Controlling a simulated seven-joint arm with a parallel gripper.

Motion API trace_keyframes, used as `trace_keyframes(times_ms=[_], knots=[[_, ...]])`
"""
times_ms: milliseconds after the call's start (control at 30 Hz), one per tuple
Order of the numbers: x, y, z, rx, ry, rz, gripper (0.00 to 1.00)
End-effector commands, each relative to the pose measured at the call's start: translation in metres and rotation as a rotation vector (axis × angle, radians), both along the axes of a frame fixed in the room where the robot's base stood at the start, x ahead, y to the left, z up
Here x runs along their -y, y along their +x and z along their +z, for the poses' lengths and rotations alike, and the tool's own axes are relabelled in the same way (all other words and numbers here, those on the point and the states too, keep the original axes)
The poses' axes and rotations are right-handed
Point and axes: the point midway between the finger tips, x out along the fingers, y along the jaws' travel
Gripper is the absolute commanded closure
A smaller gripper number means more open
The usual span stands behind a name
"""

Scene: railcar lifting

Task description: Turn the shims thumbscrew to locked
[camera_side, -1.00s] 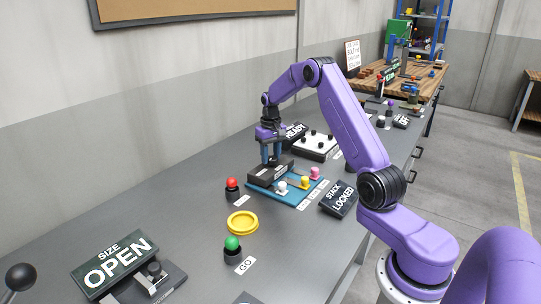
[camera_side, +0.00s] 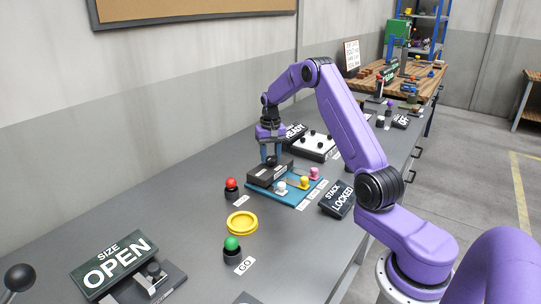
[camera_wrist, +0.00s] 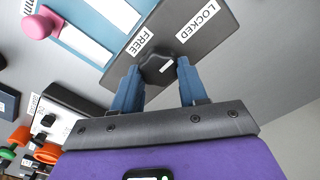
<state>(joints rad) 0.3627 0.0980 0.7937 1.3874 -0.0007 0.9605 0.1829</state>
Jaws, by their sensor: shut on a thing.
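The shims thumbscrew is a dark knob (camera_wrist: 157,68) on a dark block (camera_wrist: 215,25) with white labels FREE (camera_wrist: 139,39) and LOCKED (camera_wrist: 197,20). A small pale mark shows on the knob; which label it points at is unclear. My gripper (camera_wrist: 160,78) is shut on the knob, with one blue finger on each side in the wrist view. In the side view my gripper (camera_side: 271,154) points straight down over the block (camera_side: 268,172), and its fingers partly hide the knob.
A blue plate (camera_side: 296,197) with white, yellow and pink knobs lies beside the block. Nearby are a red button (camera_side: 232,184), a yellow ring (camera_side: 242,231), a STACK LOCKED sign (camera_side: 338,198) and a white panel with black knobs (camera_side: 315,146).

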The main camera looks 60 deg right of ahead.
Motion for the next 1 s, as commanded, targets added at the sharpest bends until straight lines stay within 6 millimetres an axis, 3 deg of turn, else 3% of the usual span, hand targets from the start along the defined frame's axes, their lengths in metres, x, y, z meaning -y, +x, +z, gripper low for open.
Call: trace_keyframes(times_ms=[33, 100, 400, 567, 1000], knots=[[0.000, -0.001, 0.001, -0.001, 0.002, -0.004, 0.54], [0.000, 0.000, 0.001, 0.000, 0.001, -0.004, 0.32], [0.000, 0.000, 0.001, 0.001, 0.001, -0.001, 0.32], [0.000, 0.000, 0.012, 0.001, 0.000, -0.001, 0.32], [0.001, 0.001, 0.100, 0.006, -0.002, -0.001, 0.32]])
